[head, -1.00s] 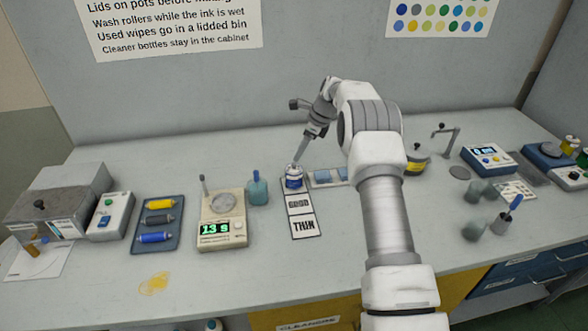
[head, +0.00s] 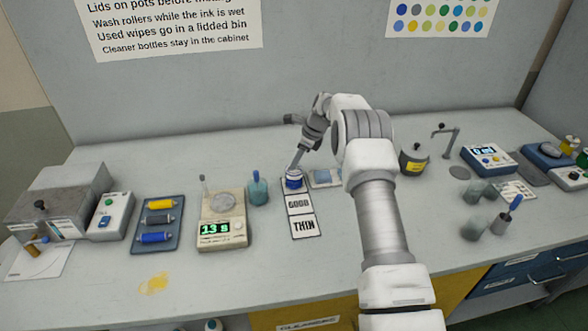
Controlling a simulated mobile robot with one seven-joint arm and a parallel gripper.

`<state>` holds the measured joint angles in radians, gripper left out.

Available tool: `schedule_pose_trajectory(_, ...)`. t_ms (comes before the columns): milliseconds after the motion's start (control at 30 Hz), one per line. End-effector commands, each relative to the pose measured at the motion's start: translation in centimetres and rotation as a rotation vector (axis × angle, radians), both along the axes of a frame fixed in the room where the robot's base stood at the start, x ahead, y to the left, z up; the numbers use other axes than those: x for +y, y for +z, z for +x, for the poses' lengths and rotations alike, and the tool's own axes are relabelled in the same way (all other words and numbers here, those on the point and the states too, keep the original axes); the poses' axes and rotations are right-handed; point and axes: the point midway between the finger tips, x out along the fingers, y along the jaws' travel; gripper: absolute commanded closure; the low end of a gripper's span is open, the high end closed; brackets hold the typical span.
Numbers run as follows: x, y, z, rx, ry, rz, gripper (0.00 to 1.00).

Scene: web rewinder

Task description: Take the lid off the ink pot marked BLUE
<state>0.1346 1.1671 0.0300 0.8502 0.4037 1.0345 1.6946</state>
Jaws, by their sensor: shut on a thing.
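A small pot with a blue band (head: 294,182), which I take as the BLUE ink pot, stands at the far end of a card strip marked GOOD and THIN (head: 301,213). Its lettering is too small to read. My gripper (head: 294,168) reaches down from the upper right, tilted, with its fingertips at the pot's top. It is shut on the pot's lid, which is mostly hidden by the fingers. I see no clear gap between lid and pot. A second pot with a yellow band (head: 413,164) stands to the right, with a dark-knobbed lid on it.
A pale tray with blue pieces (head: 325,177) lies close right. The front middle of the bench is clear.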

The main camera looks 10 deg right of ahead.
Motion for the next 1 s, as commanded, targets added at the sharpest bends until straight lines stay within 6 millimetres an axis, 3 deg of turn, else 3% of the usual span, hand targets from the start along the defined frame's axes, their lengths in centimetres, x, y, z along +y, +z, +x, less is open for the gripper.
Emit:
schedule_pose_trajectory(367,0.0,0.3,0.0,-0.001,0.000,0.000,1.00)
schedule_pose_trajectory(667,0.0,4.0,0.1,-0.004,0.000,-0.001,1.00)
schedule_pose_trajectory(1000,-6.7,8.1,-0.8,-0.003,-0.003,0.000,1.00)
